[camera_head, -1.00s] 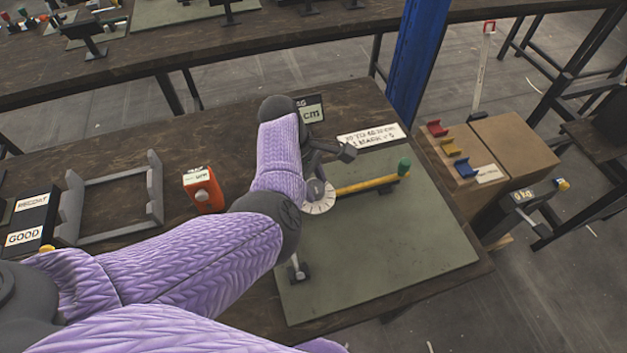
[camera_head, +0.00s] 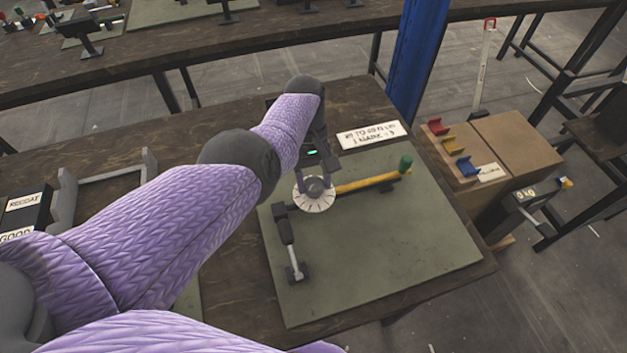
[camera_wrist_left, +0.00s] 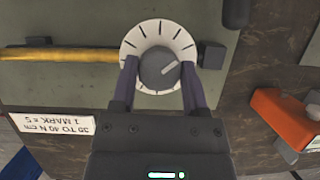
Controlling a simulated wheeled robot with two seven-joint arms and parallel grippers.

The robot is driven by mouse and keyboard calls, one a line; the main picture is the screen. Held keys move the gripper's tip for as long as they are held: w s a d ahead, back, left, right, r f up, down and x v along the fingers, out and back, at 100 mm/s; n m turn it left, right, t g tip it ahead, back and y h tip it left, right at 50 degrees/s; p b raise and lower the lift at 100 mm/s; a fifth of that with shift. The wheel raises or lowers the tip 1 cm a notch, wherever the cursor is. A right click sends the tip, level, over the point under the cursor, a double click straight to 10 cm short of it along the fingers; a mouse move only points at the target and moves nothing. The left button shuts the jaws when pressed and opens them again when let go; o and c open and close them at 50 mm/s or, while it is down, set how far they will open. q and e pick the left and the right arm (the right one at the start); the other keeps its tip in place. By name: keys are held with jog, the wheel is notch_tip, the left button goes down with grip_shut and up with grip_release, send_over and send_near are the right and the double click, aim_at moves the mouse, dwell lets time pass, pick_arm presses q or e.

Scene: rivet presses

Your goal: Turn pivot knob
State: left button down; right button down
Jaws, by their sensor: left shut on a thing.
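In the head view the dial (camera_head: 314,203) sits at the left end of a yellow bar. My left gripper (camera_wrist_left: 158,75) is shut on the knob, one finger on each side. In the head view the left gripper (camera_head: 316,176) comes down over the knob from behind and partly hides it. My right gripper is not in view.
The yellow bar (camera_head: 365,183) runs right to a green-tipped post (camera_head: 405,164) on the green mat (camera_head: 390,245). A sign (camera_head: 370,134) lies behind. An orange box (camera_wrist_left: 285,118) is near the wrist. The mat's front is clear.

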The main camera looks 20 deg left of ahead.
pick_arm(q)
jog(key=m, duration=0.2)
jog(key=m+y+b, duration=0.1)
jog(key=m, duration=0.1)
jog(key=shift+m+g+y, duration=0.3)
jog(key=shift+d+m+y+b, duration=0.1)
jog(key=shift+m+y+b, duration=0.45)
jog(key=shift+m, duration=1.05)
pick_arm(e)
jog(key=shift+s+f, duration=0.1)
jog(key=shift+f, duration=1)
pick_arm(q)
jog(key=shift+m, duration=0.3)
jog(key=shift+c, duration=0.5)
grip_release()
